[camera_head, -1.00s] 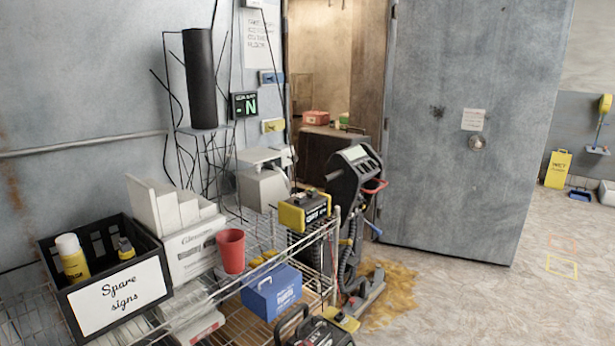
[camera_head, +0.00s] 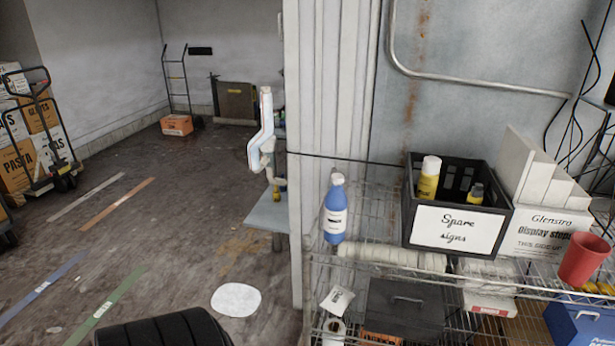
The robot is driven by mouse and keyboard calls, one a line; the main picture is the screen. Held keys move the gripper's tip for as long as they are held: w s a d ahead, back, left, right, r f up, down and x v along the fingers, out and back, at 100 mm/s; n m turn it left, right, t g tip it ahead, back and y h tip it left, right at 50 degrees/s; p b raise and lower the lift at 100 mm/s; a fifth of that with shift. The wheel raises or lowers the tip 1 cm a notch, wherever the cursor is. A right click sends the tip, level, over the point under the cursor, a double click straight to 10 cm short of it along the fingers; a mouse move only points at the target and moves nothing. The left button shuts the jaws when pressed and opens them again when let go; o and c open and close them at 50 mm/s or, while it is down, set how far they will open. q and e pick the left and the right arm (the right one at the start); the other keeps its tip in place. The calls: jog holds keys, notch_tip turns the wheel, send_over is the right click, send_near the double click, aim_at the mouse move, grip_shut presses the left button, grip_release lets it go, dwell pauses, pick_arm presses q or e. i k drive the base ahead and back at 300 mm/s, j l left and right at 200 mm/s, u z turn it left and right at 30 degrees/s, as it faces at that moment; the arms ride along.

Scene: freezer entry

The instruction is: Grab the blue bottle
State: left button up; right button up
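The blue bottle (camera_head: 335,212) stands upright on the top level of a wire shelf (camera_head: 376,192), at the shelf's left end. It has a white cap and a white label. Nothing hides it from the front. Neither of my grippers shows in the head view, and nothing is seen touching the bottle.
A black bin marked "Spare signs" (camera_head: 408,208) stands right of the bottle, with yellow bottles inside. Further right are a display steps box (camera_head: 548,228) and a red cup (camera_head: 584,259). A white wall post (camera_head: 297,150) rises left of the shelf. Loaded carts (camera_head: 40,140) stand far left; the floor between is mostly open.

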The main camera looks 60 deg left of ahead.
aim_at(336, 204)
jog(key=u, duration=1.55)
jog(key=i+j+z, duration=0.1)
jog(key=j, duration=0.2)
jog(key=i+j+z, duration=0.25)
jog(key=j, duration=0.45)
jog(key=i+j+z, duration=0.1)
jog(key=i+j, duration=0.15)
jog(key=i+j+z, duration=0.1)
jog(key=j, duration=0.35)
